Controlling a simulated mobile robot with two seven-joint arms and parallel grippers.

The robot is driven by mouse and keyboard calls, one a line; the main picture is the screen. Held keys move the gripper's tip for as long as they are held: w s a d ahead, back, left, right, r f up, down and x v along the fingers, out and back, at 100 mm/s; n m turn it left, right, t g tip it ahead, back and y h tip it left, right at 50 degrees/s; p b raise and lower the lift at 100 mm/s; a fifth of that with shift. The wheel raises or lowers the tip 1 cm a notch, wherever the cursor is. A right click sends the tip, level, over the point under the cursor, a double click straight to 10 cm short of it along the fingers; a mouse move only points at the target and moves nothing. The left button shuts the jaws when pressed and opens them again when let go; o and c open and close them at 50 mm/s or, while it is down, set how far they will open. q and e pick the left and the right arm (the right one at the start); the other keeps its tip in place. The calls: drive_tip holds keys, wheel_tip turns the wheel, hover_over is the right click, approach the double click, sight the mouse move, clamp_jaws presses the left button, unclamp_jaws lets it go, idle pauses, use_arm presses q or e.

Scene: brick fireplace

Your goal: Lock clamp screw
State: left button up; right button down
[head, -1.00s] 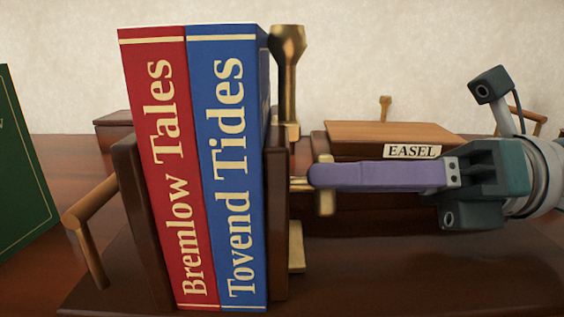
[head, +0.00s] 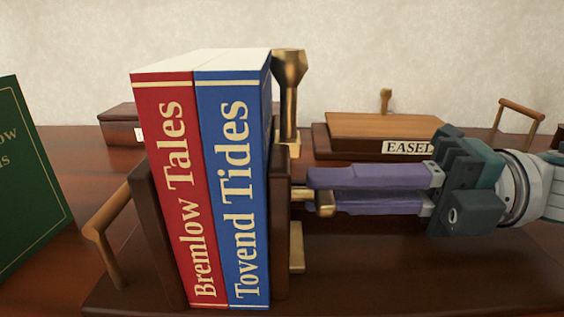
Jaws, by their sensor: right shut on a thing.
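The brass clamp screw (head: 299,193) sticks out of the right side of the wooden book clamp (head: 280,222). Its short cross handle (head: 325,202) lies at the fingertips of my right gripper (head: 318,190). The purple fingers come in from the right and are shut on this handle. A red book, Bremlow Tales (head: 180,190), and a blue book, Tovend Tides (head: 234,180), stand side by side between the clamp's dark walls, leaning slightly left. The tip of the screw is hidden by the clamp wall. My left gripper is not in view.
A brass post (head: 289,95) stands right behind the clamp. A wooden box labelled EASEL (head: 385,130) lies behind my right gripper. A green book (head: 25,180) stands at far left. A wooden handle (head: 105,225) is left of the clamp. Free tabletop lies at the front right.

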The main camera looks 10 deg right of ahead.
drive_tip(key=shift+m, duration=0.7)
drive_tip(key=c, duration=0.9)
unclamp_jaws()
drive_tip(key=v, duration=0.8)
drive_tip(key=shift+d+f+b, duration=0.1)
drive_tip(key=shift+d+b, duration=0.15)
drive_tip(key=shift+b, duration=0.1)
drive_tip(key=shift+v, duration=0.75)
